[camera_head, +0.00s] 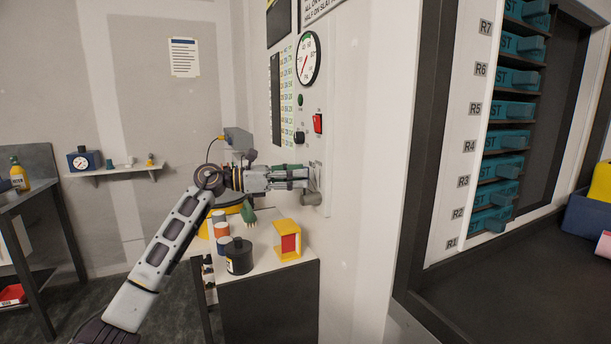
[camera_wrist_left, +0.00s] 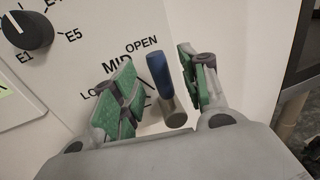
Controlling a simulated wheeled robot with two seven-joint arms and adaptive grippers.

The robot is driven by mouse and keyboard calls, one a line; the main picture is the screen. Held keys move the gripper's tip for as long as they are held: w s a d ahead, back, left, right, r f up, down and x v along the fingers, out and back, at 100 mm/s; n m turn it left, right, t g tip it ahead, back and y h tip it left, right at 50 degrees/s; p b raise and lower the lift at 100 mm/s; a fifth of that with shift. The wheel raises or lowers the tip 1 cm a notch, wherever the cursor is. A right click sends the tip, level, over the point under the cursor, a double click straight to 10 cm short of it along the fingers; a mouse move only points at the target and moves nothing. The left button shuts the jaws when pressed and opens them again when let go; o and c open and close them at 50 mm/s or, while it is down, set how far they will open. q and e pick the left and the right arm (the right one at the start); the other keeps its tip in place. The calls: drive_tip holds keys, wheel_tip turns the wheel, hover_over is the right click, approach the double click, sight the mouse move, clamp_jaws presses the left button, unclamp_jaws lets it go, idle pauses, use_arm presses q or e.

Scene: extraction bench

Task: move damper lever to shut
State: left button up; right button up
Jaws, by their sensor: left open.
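The damper lever (camera_wrist_left: 159,72) shows in the left wrist view as a blue handle on a grey round hub (camera_wrist_left: 174,112), mounted on a pale panel. It points up toward the printed word OPEN; MID and a partly hidden label starting LO are printed to its left. My left gripper (camera_wrist_left: 157,66) is open, its green-padded fingers on either side of the blue handle, with gaps visible. In the head view my left gripper (camera_head: 303,178) reaches right to the panel wall (camera_head: 345,150), and the lever's handle is hidden there. My right gripper is not in view.
A rotary knob (camera_wrist_left: 28,32) marked E1 and E5 sits left of the lever. On the wall above are a gauge (camera_head: 308,58) and a red switch (camera_head: 317,123). Below my gripper, a small table carries a yellow-and-red box (camera_head: 287,241) and a dark jar (camera_head: 239,258).

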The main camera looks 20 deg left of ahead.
use_arm(q)
drive_tip(key=shift+x, duration=1.35)
clamp_jaws()
